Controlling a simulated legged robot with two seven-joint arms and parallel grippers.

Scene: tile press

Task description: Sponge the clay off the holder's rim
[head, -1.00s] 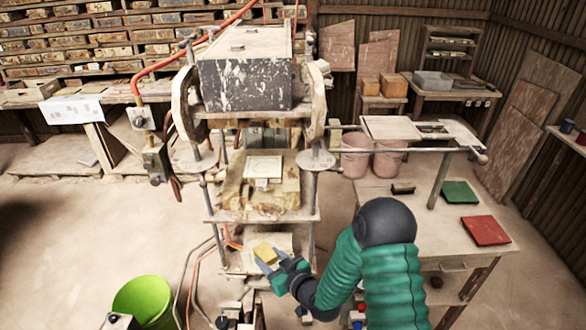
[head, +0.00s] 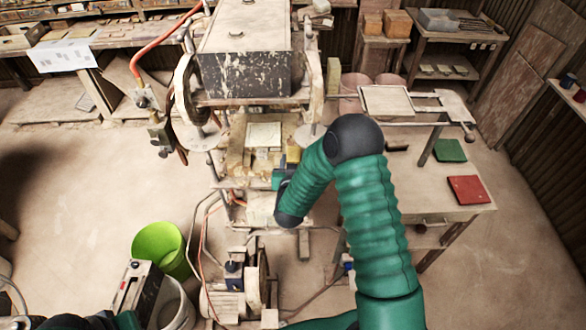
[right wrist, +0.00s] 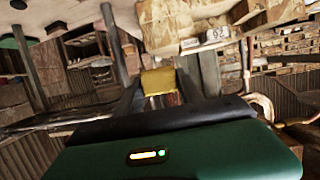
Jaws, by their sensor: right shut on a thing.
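The pale square holder (head: 264,135) sits on the clay-stained bed of the press. Its rim is too small to show clay clearly. My right gripper (head: 287,168) is at the right edge of this bed, partly hidden by my own arm. It is shut on a yellow sponge (head: 293,154), just right of the holder. I cannot tell whether the sponge touches anything else. In the right wrist view the sponge (right wrist: 158,81) sits between the two dark fingers. Part of my left arm shows at the bottom left; its fingertips cannot be made out.
The press head (head: 245,65) hangs above the bed, between side wheels and posts. A side table (head: 440,195) on the right carries a green tile (head: 450,150) and a red tile (head: 468,189). A lime bucket (head: 160,247) stands on the floor at left. Hoses run beside the press.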

